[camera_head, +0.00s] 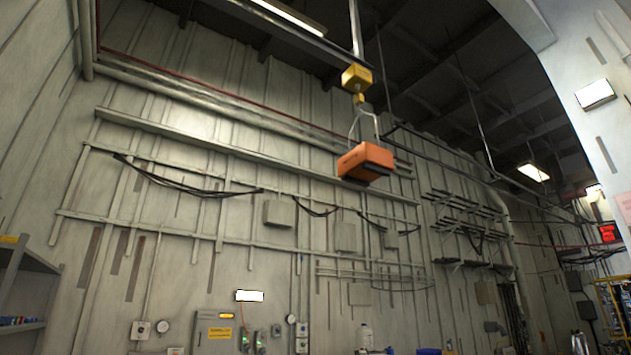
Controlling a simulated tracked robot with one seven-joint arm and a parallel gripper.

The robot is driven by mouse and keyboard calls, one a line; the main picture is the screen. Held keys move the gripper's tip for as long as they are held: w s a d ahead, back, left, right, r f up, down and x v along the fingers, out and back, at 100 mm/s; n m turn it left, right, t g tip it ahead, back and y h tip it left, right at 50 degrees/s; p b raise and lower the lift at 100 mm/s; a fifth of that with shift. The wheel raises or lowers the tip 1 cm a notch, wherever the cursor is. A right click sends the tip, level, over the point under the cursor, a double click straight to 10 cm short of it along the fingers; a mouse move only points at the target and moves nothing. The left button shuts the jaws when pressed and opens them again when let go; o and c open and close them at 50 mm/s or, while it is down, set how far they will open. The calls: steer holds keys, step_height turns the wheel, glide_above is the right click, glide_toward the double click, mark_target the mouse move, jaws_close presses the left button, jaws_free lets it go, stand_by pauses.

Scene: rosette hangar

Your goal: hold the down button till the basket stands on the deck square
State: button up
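An orange basket (366,160) hangs high in the air in the head view, right of the middle. Its pale bail hangs below a yellow hoist block (356,77) on a line from the ceiling. The basket looks slightly tilted in this upward view, with a dark underside. No deck square shows in the picture. Small wall boxes with green parts (276,331) sit at the bottom edge, right of a grey cabinet with a yellow label (220,333). I cannot tell whether one of them bears the down button. My gripper is not in view.
A grey shelf (24,270) stands at the left edge. A clear bottle (366,335) stands at the bottom middle. A yellow frame (612,305) and a lit red sign (608,233) are at the right. The air around the basket looks clear; the floor is out of view.

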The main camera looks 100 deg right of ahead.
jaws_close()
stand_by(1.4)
